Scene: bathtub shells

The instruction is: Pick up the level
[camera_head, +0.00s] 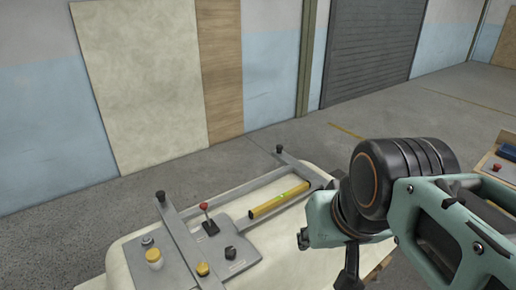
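The level (280,202) is a yellow bar with a small green vial near its middle. It lies flat beside a grey metal bar on top of the cream bathtub shell (318,268). My arm comes in from the right, and its wrist is to the right of the level. My gripper (350,268) seems to be the dark part hanging below the wrist, near the lower picture edge. It is apart from the level. Its fingertips are not clear, so I cannot tell whether it is open or shut.
A grey metal frame (180,240) with dark knobs crosses the shell. A workbench (497,168) stands far right.

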